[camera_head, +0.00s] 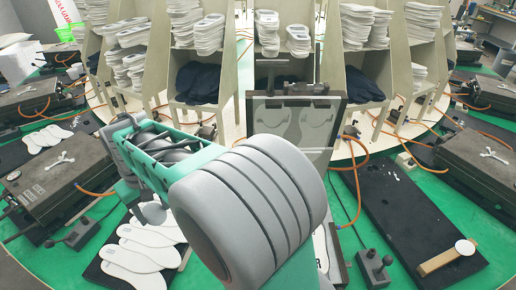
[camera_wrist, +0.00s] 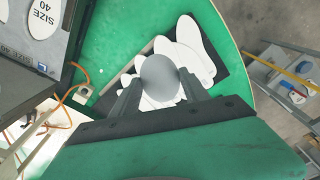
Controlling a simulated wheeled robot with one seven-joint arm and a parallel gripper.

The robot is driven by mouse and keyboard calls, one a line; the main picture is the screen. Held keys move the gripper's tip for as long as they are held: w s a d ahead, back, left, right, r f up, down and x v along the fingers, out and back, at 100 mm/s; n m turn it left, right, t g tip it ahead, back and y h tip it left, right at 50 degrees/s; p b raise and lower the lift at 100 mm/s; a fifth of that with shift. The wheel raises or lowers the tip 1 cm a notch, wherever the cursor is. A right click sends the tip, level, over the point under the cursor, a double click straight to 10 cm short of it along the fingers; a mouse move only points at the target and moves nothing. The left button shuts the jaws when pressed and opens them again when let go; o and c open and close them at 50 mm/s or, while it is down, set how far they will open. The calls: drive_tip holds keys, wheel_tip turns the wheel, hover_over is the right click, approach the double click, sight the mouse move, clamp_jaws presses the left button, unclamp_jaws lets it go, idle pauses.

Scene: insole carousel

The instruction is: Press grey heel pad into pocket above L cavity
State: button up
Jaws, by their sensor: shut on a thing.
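The grey heel pad (camera_wrist: 161,78) is a round, smooth grey piece held between the two fingers of my gripper (camera_wrist: 160,90) in the wrist view. My gripper is shut on it, above the white insoles lying on a dark mat. In the head view a grey piece (camera_head: 152,211) shows at the end of my arm, low left of centre. The open mould (camera_head: 295,110) with insole-shaped outlines stands behind my arm in the head view.
Several white insoles (camera_head: 140,258) lie on a dark mat at lower left. Shelves (camera_head: 238,70) with insole stacks stand behind. A closed mould (camera_head: 60,175) is at left, another (camera_head: 478,150) at right. A dark mat (camera_head: 400,205) lies right.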

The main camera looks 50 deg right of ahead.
drive_tip(key=s+d+m+t+h+b, duration=0.1)
drive_tip(key=d+m+t+h+b, duration=0.7)
drive_tip(key=d, duration=1.6)
drive_tip(key=s+d+r+t+h+b, duration=0.1)
drive_tip(key=s+d+r+t+h, duration=0.1)
drive_tip(key=s, duration=0.5)
drive_tip(key=s+d+r+m+t+h, duration=0.1)
drive_tip(key=s+d+r+h, duration=0.3)
drive_tip(key=s+d+r, duration=0.2)
drive_tip(key=shift+s+r+t+h+b, duration=0.4)
drive_tip(key=shift+r, duration=0.05)
drive_tip(key=shift+w+d, duration=0.1)
